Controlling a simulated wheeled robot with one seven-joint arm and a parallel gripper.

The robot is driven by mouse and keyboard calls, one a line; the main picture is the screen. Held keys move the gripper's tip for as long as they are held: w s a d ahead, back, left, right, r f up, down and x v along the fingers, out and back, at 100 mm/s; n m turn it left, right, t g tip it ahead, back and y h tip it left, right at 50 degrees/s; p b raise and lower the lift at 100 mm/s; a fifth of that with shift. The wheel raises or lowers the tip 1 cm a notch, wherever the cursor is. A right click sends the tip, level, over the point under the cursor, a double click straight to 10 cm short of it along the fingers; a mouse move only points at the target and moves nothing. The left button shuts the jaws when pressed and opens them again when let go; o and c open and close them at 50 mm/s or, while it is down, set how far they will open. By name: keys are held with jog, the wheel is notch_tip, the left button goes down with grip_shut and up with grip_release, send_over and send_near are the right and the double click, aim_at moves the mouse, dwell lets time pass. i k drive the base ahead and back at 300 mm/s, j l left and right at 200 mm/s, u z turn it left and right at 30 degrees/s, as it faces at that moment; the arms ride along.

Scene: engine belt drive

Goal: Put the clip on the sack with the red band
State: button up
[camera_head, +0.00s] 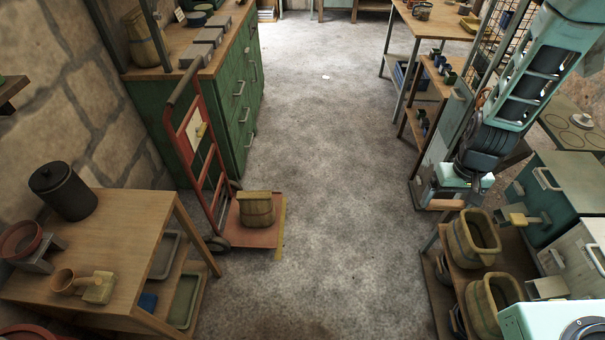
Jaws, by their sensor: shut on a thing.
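My gripper (437,195) is at the right, at the lower end of my arm. It is shut on a small orange-brown piece (445,204); I cannot tell for sure that this is the clip. A tan, sack-like bundle (256,210) stands upright on the plate of a red hand truck, well left of my gripper. A taller tan sack-like thing (146,38) stands on the green cabinet at the upper left. No red band can be made out on either one.
The red hand truck (193,140) leans by the green cabinet (205,115). A wooden table (110,245) with a dark canister (62,191) is at the left. The middle floor (335,200) is clear.

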aim_at(255, 194)
jog(key=i+l+u, duration=0.2)
jog(key=i+u, duration=0.2)
jog(key=i, duration=0.4)
jog(key=i+l+u, duration=0.45)
jog(key=i, duration=0.35)
jog(key=i+l+u, duration=0.4)
jog(key=i+l, duration=0.25)
